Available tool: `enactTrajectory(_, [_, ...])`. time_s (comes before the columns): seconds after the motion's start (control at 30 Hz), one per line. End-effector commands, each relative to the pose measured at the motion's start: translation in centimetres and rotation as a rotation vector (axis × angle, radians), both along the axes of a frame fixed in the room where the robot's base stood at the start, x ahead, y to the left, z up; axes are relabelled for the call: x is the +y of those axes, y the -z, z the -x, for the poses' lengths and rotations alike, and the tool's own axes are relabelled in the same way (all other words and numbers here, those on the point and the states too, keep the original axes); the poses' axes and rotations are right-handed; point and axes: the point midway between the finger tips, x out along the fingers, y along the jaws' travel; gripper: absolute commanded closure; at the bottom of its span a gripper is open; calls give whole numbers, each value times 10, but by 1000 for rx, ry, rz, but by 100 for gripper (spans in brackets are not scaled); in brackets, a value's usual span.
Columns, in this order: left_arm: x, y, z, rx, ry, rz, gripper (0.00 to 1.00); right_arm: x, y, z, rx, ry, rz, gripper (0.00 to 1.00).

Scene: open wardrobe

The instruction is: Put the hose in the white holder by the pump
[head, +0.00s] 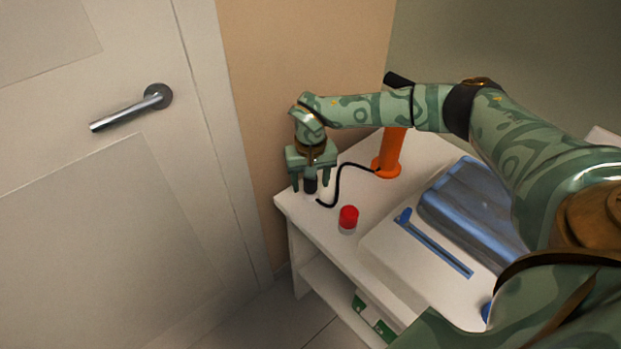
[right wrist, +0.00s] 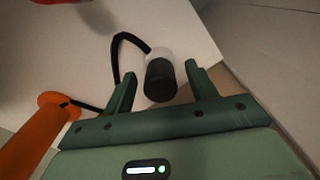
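The orange pump (head: 391,152) stands on the white cabinet top. Its black hose (head: 342,171) curves left from the pump's base and runs down beside a small white holder (head: 310,196) near the cabinet's left corner. A black cylinder (right wrist: 161,82) stands at the white holder (right wrist: 159,50), seen nearly end-on in the right wrist view. The hose (right wrist: 116,55) passes behind them there; I cannot tell where its end joins. My right gripper (head: 310,182) points down over the black cylinder, its fingers (right wrist: 160,70) open on either side with gaps. My left gripper is not in view.
A red-capped white jar (head: 348,218) stands near the front edge. A blue box (head: 470,208) and a blue strip (head: 438,250) lie to the right. The wall is close behind the gripper. A door with a metal handle (head: 133,111) stands at left.

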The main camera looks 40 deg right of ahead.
Motion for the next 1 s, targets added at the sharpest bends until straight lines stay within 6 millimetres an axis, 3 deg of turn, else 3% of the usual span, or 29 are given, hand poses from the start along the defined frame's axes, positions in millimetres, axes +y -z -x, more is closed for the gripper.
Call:
enactTrajectory(0.2, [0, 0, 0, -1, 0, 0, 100, 0, -1, 0, 0, 0, 0, 43])
enactTrajectory(0.33, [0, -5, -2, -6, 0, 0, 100, 0, -13, 0, -2, 0, 0, 43])
enactTrajectory(0.8, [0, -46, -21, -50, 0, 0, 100, 0, -133, 0, -5, 0, 0, 43])
enactTrajectory(1.0, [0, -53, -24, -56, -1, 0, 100, 0, -159, 0, -2, -1, 0, 43])
